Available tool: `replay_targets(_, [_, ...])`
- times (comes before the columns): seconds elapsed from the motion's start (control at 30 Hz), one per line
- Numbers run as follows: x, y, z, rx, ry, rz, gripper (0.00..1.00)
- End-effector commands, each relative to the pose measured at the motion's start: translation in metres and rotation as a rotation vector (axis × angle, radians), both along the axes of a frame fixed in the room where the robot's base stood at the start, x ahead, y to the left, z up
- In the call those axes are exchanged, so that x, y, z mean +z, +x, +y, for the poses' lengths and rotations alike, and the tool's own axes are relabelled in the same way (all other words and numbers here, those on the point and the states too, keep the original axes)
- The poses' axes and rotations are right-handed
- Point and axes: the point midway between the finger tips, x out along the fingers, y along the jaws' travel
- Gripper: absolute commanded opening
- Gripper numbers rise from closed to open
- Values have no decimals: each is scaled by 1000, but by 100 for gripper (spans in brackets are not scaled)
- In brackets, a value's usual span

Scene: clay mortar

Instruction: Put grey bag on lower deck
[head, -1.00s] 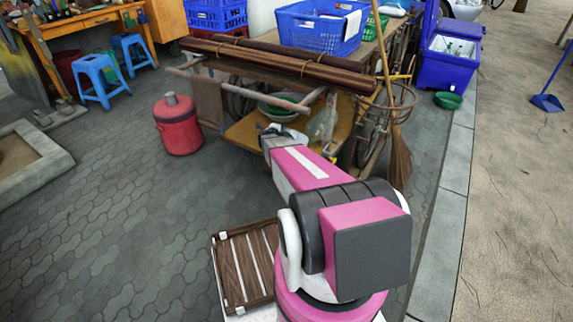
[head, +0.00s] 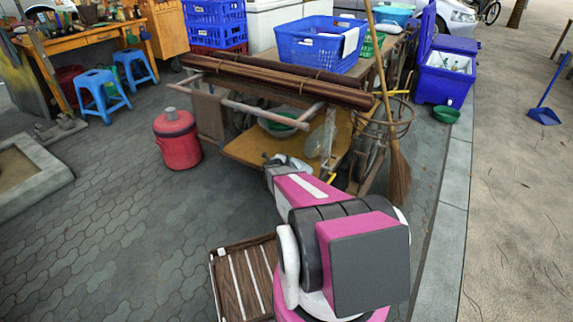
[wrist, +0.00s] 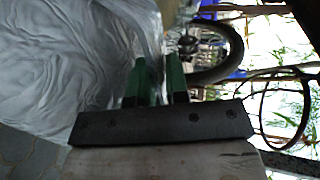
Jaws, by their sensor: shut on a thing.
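My gripper (wrist: 157,82) shows its two green fingers in the wrist view, shut on the grey bag (wrist: 65,65). The bag is a crinkled, pale plastic mass filling the left of that view. In the head view a small part of the bag (head: 290,161) shows beyond my arm's end, at the front edge of the lower deck. The lower deck (head: 248,150) is a yellowish wooden shelf under the cart's top. My arm hides part of its front. Whether the bag touches the deck cannot be told.
A green-rimmed bowl (head: 282,121) and a clear plastic bag (head: 322,138) are at the deck's back and right. Brown rolled poles (head: 275,83) and a handle bar (head: 240,106) overhang it. A broom (head: 397,170) leans at right. A red cooler (head: 178,143) stands left.

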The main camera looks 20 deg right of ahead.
Motion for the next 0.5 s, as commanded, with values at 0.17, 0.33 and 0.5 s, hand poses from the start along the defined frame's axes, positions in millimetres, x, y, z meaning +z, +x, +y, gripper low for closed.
replay_targets(0.17, [-18, 1, 0, 0, -3, 0, 0])
replay_targets(0.33, [-18, 0, 0, -1, -3, -1, 0])
replay_targets(0.5, [-20, 0, 0, -1, -2, 0, 0])
